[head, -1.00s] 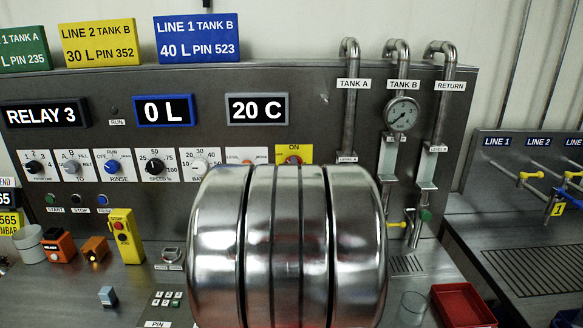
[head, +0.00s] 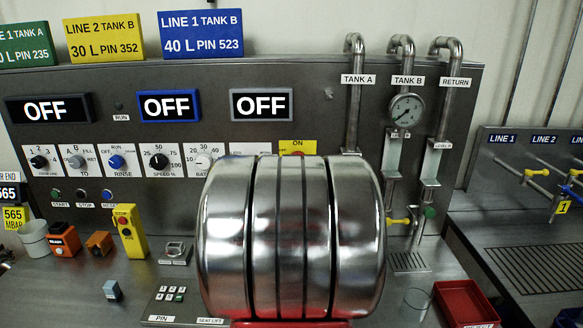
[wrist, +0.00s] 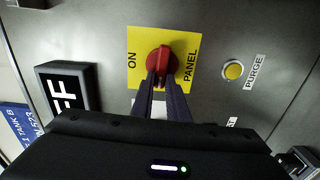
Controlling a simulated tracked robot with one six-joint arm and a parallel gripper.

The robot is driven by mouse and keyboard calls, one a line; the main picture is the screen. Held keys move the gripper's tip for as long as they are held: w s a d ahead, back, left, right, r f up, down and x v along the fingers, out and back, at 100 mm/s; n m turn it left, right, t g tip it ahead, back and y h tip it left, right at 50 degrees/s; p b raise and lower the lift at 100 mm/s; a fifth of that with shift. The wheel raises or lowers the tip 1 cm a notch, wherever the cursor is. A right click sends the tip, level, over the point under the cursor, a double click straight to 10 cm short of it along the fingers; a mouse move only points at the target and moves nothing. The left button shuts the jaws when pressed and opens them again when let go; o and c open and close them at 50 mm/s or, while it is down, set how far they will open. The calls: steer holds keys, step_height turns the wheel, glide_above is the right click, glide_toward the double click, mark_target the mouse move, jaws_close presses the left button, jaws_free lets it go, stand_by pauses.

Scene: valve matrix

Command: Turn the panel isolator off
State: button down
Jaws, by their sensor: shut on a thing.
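The panel isolator is a red knob (wrist: 162,60) on a yellow plate marked ON and PANEL in the wrist view. My gripper (wrist: 161,80) has its two dark fingertips shut on the red knob, which partly hide its lower end. In the head view only the top of the yellow plate (head: 297,147) with ON shows; the knob and my gripper are hidden behind my silver arm link. The three panel displays, left (head: 46,111), middle (head: 168,106) and right (head: 262,104), all read OFF.
A yellow PURGE button (wrist: 233,70) sits right of the plate in the wrist view. A row of selector dials (head: 115,161) is left of my arm. Pipes with a gauge (head: 406,110) rise at the right. A red tray (head: 466,303) and a keypad (head: 171,294) are on the bench.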

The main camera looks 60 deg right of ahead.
steer(key=shift+f+n, duration=0.2)
steer(key=shift+n, duration=0.2)
steer(key=c, duration=1.7)
jaws_free()
steer(key=shift+a, duration=0.1)
steer(key=v, duration=1.3)
steer(key=shift+s+a, duration=0.15)
steer(key=shift+a, duration=0.05)
